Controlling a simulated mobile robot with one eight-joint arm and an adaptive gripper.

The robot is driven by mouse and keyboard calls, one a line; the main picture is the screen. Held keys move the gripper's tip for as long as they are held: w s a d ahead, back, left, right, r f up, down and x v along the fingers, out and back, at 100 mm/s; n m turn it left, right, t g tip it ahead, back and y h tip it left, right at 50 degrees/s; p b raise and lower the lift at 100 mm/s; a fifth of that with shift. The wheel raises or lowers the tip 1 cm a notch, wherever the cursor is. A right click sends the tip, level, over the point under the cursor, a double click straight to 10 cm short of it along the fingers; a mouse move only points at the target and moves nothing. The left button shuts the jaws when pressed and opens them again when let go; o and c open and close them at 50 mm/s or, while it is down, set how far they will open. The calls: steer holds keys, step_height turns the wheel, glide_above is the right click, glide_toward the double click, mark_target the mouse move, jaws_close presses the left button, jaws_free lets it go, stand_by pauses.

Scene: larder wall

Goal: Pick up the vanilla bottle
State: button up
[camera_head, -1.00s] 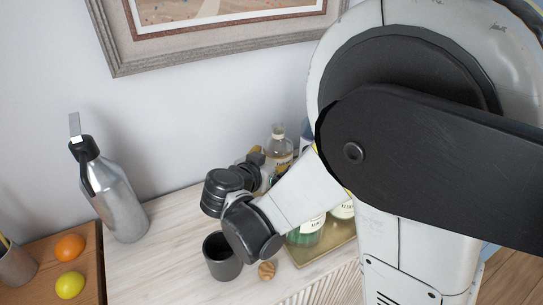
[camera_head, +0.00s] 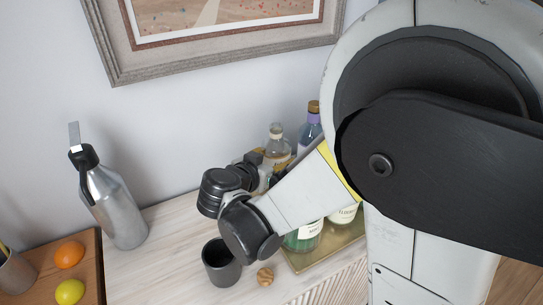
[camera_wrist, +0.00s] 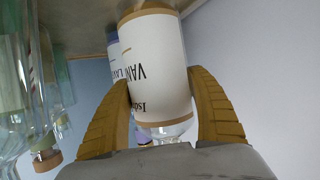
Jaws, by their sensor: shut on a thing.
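The vanilla bottle is clear glass with a white label banded in tan, and part of the word "VAN" can be read. In the wrist view the vanilla bottle (camera_wrist: 158,75) appears upside down between the two tan fingers of my gripper (camera_wrist: 157,88), which is shut on it. In the head view the vanilla bottle (camera_head: 277,147) stands upright at the tray's back left, just behind my gripper (camera_head: 256,163). My wrist and arm cover its lower part. I cannot tell whether its base touches the tray.
A purple-labelled bottle (camera_head: 309,127) stands close to its right. Green-tinted bottles (camera_head: 304,237) stand at the front of the gold tray (camera_head: 325,254). A dark cup (camera_head: 221,265), a cork-coloured ball (camera_head: 265,277) and a steel bottle (camera_head: 117,208) are left. The counter between is clear.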

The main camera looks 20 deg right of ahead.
steer(key=shift+r+p, duration=1.7)
steer(key=shift+r, duration=2.15)
